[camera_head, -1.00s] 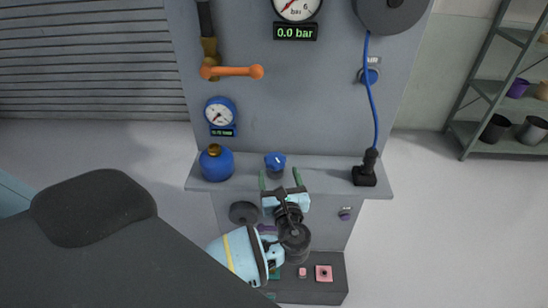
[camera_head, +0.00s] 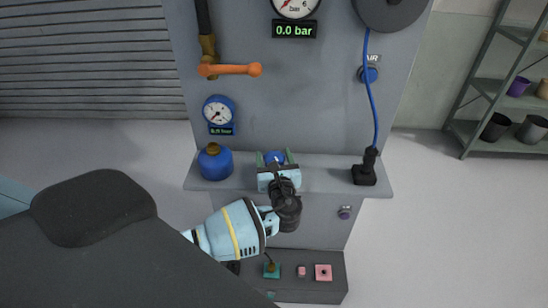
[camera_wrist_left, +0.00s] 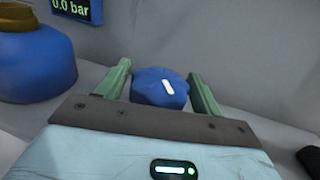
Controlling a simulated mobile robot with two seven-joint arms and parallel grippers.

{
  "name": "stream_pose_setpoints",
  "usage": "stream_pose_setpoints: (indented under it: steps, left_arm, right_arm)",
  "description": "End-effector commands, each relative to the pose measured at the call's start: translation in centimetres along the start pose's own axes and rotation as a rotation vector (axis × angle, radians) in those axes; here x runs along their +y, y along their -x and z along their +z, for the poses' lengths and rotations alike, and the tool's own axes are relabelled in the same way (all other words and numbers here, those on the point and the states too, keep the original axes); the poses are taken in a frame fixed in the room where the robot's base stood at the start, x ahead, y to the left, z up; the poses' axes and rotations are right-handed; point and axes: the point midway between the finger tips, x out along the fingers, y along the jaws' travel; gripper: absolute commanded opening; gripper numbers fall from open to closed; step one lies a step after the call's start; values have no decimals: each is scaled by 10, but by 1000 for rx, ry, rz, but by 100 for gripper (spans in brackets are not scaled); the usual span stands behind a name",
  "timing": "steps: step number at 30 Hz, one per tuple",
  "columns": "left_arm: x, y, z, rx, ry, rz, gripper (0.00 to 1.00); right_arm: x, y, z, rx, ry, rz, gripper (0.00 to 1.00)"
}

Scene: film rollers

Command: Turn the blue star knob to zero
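The blue star knob (camera_head: 274,157) stands on the panel's ledge (camera_head: 325,172), mostly behind my left gripper in the head view. In the left wrist view the knob (camera_wrist_left: 160,87) shows a white pointer mark on its top. My left gripper (camera_head: 274,160) is open, with its green fingers on either side of the knob. The wrist view shows the fingers (camera_wrist_left: 160,85) apart, with a gap beside the knob on each side. No scale or zero mark can be made out around the knob. My right gripper is not in view.
A blue gas canister (camera_head: 215,162) stands left of the knob, with a blue gauge (camera_head: 219,112) above it. A black device (camera_head: 365,168) with a blue hose stands at the ledge's right. An orange lever (camera_head: 230,70) and a display reading 0.0 bar (camera_head: 294,30) are higher up.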

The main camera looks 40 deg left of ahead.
Motion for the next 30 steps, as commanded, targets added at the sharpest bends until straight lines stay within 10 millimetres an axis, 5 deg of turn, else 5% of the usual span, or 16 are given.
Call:
stream_pose_setpoints:
  steps: [8,20,30]
  left_arm:
    - [0,0,0,0,0,0,29]
    - [-1,1,0,2,2,80,29]
    - [0,1,-1,5,1,348,29]
  right_arm:
    - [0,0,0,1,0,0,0]
    - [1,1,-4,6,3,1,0]
    - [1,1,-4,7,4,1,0]
